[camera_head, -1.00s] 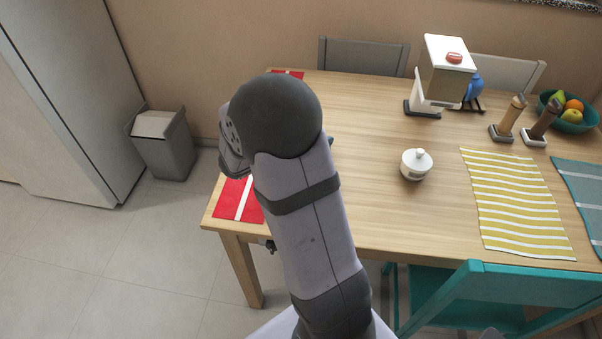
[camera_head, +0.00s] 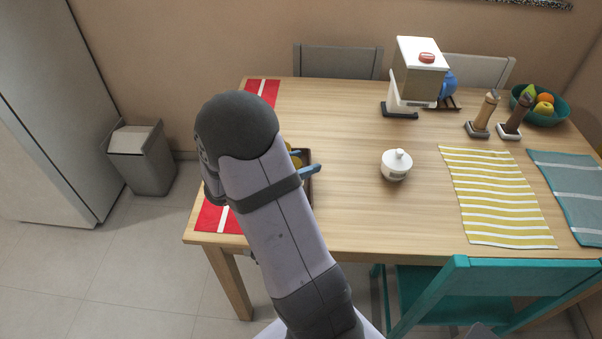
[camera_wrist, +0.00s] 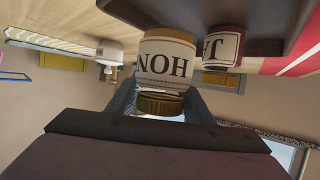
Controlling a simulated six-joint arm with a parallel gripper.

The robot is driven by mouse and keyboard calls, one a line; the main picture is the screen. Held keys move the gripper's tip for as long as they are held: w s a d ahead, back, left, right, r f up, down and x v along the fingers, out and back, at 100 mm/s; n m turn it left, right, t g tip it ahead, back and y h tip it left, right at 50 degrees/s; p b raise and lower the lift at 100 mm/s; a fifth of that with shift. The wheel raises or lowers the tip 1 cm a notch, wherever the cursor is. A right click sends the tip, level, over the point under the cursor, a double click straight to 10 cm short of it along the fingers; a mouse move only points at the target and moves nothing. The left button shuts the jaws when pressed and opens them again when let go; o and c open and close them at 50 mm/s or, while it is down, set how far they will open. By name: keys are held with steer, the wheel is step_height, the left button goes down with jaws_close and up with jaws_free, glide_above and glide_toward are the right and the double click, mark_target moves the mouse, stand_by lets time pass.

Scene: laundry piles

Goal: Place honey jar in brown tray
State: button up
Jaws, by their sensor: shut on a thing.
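In the wrist view, my gripper (camera_wrist: 160,98) is shut on the honey jar (camera_wrist: 165,62), around its gold lid. The jar has a white label reading "HON". Its base overlaps the dark brown tray (camera_wrist: 285,45); I cannot tell whether it touches the tray floor. In the head view, a brown side of the tray (camera_head: 308,192) shows just right of my arm, with something blue and something yellow at it. My arm hides most of the tray, the honey jar and the gripper there.
A second jar labelled "JA" (camera_wrist: 223,48) stands close beside the honey jar, at the tray. A white lidded pot (camera_head: 396,165) stands on the table (camera_head: 345,215) to the right. A red placemat (camera_head: 213,215) lies at the left. The table between arm and pot is clear.

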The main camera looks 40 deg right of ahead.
steer(key=shift+f, duration=1.8)
steer(key=shift+f, duration=0.2)
steer(key=o, duration=1.3)
